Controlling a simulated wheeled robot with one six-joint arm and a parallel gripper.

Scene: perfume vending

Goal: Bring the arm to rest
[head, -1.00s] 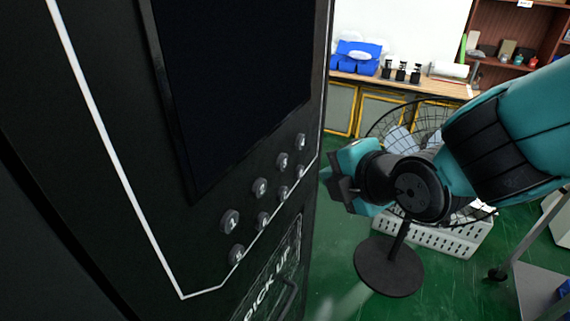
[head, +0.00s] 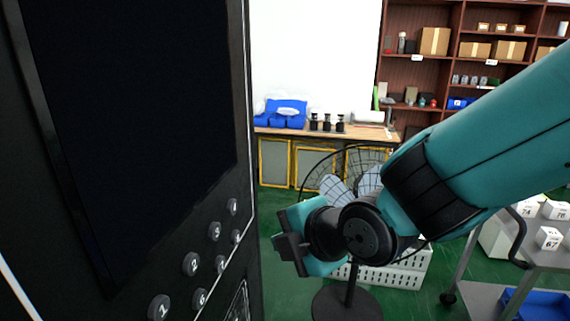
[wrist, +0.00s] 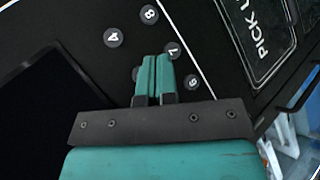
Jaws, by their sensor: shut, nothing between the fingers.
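My gripper (wrist: 153,78) is shut and empty, its two teal fingers together in the wrist view. In that view the fingers lie across the button panel of the black vending machine (wrist: 205,25), with numbered buttons 4, 8, 7 and 6 around the tips. I cannot tell how far apart tips and panel are. In the head view my arm reaches in from the right. My gripper's body shows right of the vending machine (head: 238,150), and its fingertips are hard to make out there. The round buttons (head: 191,263) run along the machine's lower right side.
A black fan (head: 348,302) stands on the green floor behind my arm. A white basket (head: 400,275) is beside it. A wooden counter (head: 290,131) and shelves (head: 405,75) stand at the back. A grey cart (head: 545,257) with white numbered boxes is at the right.

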